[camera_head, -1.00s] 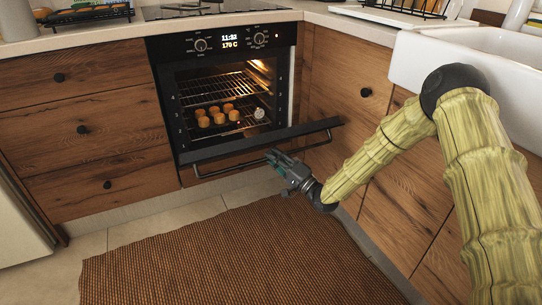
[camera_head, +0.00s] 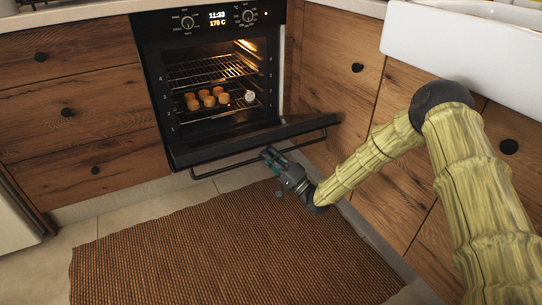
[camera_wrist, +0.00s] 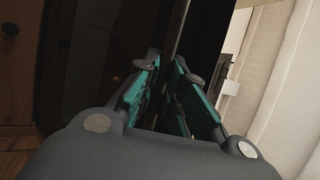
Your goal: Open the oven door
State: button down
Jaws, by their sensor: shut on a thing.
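The black oven (camera_head: 213,62) is built into the wooden cabinets. Its door (camera_head: 250,142) hangs partly open, tilted down and outward, showing the lit inside. The bar handle (camera_head: 225,170) runs along the door's outer edge. My gripper (camera_head: 268,153) is shut on the handle, right of its middle. In the wrist view the handle (camera_wrist: 178,28) passes between my gripper's teal-padded fingers (camera_wrist: 168,85), with the dark door behind it. The exact contact at the fingertips is partly hidden.
Inside the oven, several round baked pieces (camera_head: 207,98) sit on a rack, with a small white timer-like item (camera_head: 250,96) beside them. A brown woven rug (camera_head: 220,245) covers the floor in front. Wooden drawers (camera_head: 85,100) stand left; cabinets and a white sink (camera_head: 455,45) are right.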

jog(key=c, duration=1.5)
grip_release()
jog(key=shift+d, duration=0.1)
jog(key=v, duration=1.2)
jog(key=shift+f, duration=0.1)
jog(key=shift+s+d+f+b, duration=0.35)
jog(key=shift+d+f+b, duration=0.55)
jog(key=shift+f, duration=0.85)
jog(key=shift+s+d+f+b, duration=0.4)
jog(key=shift+d+f+b, duration=0.25)
jog(key=shift+d+f, duration=0.85)
jog(key=shift+s+d+f+b, duration=0.35)
jog(key=shift+d+f+b, duration=0.4)
jog(key=shift+f, duration=1.25)
